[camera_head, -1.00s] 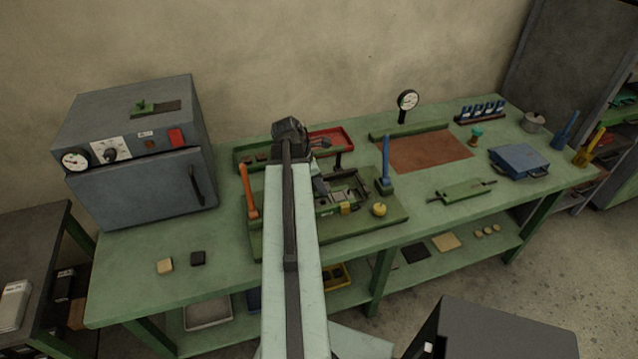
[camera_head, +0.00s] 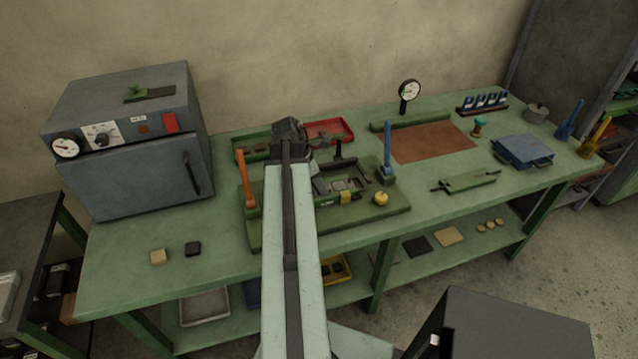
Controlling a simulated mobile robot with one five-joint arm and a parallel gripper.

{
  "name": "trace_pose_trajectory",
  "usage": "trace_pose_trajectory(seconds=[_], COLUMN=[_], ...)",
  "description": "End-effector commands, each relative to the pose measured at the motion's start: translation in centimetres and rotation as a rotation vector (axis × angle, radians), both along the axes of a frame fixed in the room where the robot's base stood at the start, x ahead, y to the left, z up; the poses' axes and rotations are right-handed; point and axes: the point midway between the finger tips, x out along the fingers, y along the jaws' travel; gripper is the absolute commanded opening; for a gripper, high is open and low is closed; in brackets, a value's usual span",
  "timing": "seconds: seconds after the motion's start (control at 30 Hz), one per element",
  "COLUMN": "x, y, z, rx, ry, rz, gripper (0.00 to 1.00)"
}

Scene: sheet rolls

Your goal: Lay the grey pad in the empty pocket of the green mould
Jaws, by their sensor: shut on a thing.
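The green mould (camera_head: 372,192) lies on a green base board (camera_head: 385,221) in the middle of the bench, just right of my arm. Its pockets show small grey and dark shapes, too small to tell apart. My gripper (camera_head: 319,186) points down at the mould's left side and is mostly hidden by my arm. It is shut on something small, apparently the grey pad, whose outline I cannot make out. I cannot tell whether the pad touches the mould.
An orange lever (camera_head: 245,181) and a blue lever (camera_head: 387,151) stand upright on either side of the mould.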

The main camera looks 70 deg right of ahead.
Motion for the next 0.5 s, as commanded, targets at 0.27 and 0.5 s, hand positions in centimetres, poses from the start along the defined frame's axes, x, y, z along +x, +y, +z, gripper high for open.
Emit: trace_pose_trajectory(seconds=[0.27, 0.5], x=[0.0, 0.4], y=[0.5, 0.8], z=[-0.5, 1.6], rx=[0.013, 0.01], ry=[-0.005, -0.003], rz=[-0.005, -0.002], gripper=[0.62, 0.62])
